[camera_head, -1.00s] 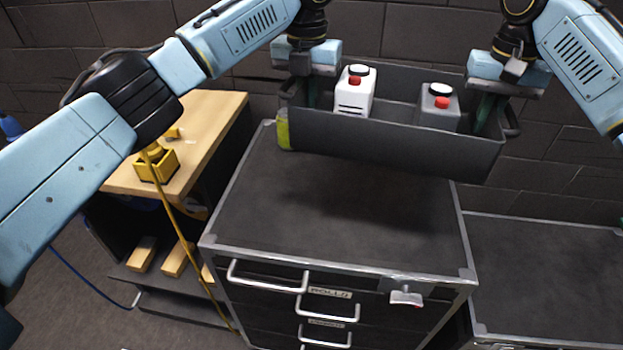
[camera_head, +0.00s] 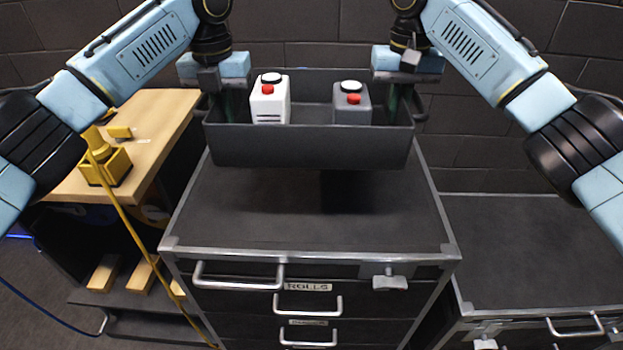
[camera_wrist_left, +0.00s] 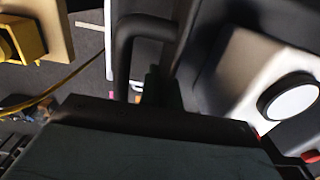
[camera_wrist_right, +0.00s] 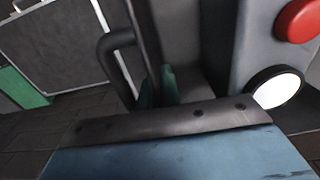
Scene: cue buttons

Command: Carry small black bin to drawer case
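The small black bin (camera_head: 310,148) hangs level above the back of the drawer case (camera_head: 290,215), casting a shadow on its dark top. A bin handle shows in the left wrist view (camera_wrist_left: 125,50) and right wrist view (camera_wrist_right: 106,60).
A wooden bench (camera_head: 165,115) with a yellow device (camera_head: 105,165) and yellow cable stands left of the case. A lower dark cabinet (camera_head: 530,240) stands to the right. A brick wall (camera_head: 310,55) is behind. The front of the case top is clear.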

